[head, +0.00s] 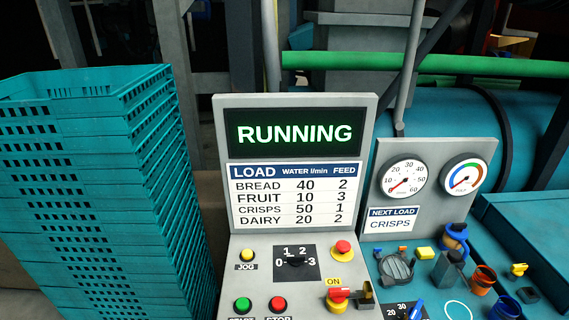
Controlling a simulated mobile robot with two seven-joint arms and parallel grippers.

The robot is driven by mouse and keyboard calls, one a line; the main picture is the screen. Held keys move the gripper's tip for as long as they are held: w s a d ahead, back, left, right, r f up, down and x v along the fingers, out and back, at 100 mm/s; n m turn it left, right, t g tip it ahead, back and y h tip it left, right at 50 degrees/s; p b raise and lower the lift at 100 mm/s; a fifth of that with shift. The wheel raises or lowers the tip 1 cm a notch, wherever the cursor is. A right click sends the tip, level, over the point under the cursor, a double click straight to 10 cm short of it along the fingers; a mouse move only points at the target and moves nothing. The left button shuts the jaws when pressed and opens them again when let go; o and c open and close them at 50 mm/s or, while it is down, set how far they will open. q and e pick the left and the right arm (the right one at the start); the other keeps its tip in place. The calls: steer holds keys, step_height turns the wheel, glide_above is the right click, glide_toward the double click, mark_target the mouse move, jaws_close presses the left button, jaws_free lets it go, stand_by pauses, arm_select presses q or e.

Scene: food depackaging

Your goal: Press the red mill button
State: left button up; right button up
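The control panel (228,262) stands in the middle of the head view. A flat red button (278,303) sits low on the panel above a partly cut-off label that appears to read STOP. A green button (243,305) is to its left. A red mushroom button (343,248) on a yellow base sits at the upper right of the panel. A red-handled switch (340,294) is below it by an ON label. Neither gripper is in view, and nothing visible touches the buttons.
A dial (295,261) marked 0 to 3 and a yellow JOG button (247,254) share the panel. Stacked teal crates (95,135) stand at left. A gauge panel (440,215) reading NEXT LOAD CRISPS and a teal surface with several small fittings are at right.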

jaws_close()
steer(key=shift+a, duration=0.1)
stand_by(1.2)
